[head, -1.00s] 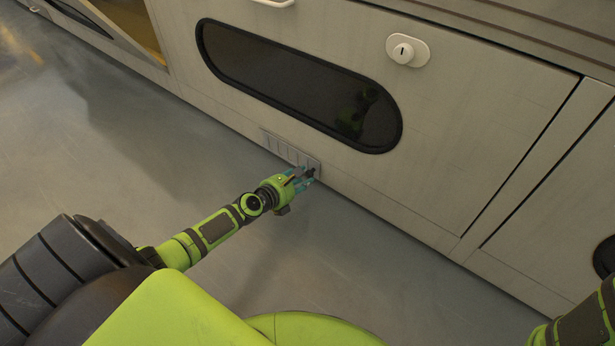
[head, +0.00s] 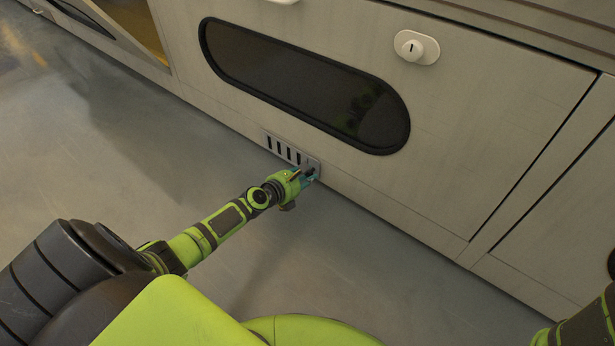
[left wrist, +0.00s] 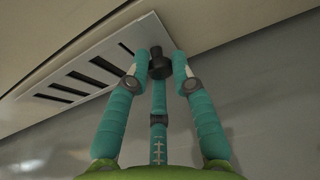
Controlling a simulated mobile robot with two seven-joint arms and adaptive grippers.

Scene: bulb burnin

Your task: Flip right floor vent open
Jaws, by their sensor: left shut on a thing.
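The floor vent (head: 281,146) is a pale grey plate low on the cabinet front, just above the floor. Several dark slots now show open in it. It also shows in the left wrist view (left wrist: 103,58), with its slots as black bars. A small dark knob (left wrist: 160,66) sits at the vent's right end. My left gripper (head: 309,174) is at that right end, its teal fingers closed around the knob in the left wrist view (left wrist: 159,72). In the head view the fingers partly hide the knob. My right gripper is out of view; part of my right arm shows at lower right.
A long dark oval window (head: 305,85) is set in the panel above the vent. A white round latch (head: 416,47) is at upper right. The grey floor (head: 130,130) in front of the cabinet is clear.

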